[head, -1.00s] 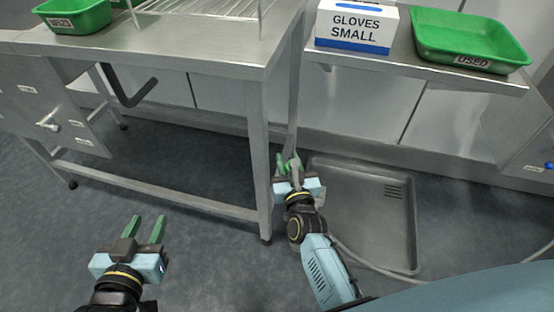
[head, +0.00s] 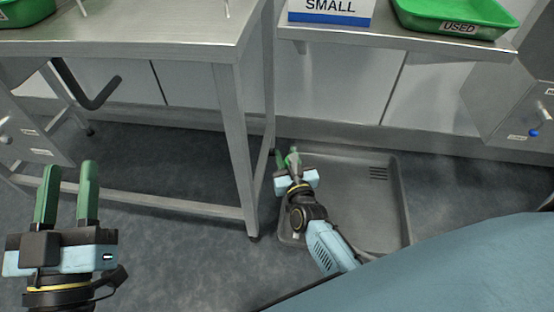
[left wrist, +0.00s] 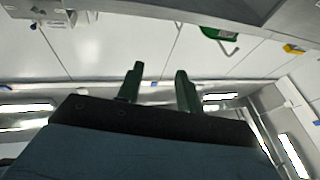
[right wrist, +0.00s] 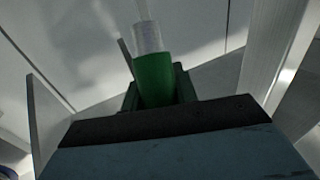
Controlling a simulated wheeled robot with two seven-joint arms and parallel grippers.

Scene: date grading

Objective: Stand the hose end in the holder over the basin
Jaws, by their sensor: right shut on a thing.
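My right gripper (head: 286,160) is low over the left end of the grey floor basin (head: 403,205). In the right wrist view it is shut on the hose end (right wrist: 152,75), a green sleeve with a pale ribbed part pointing away from the gripper. In the head view the hose end is small and mostly hidden by the gripper. My left gripper (head: 66,195) is open and empty at the lower left, with its green fingers apart; they also show in the left wrist view (left wrist: 158,88). I cannot make out the holder.
A steel table (head: 130,40) stands at the left, its front leg (head: 235,140) close beside my right gripper. A dark bent bar (head: 98,98) is under the table.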

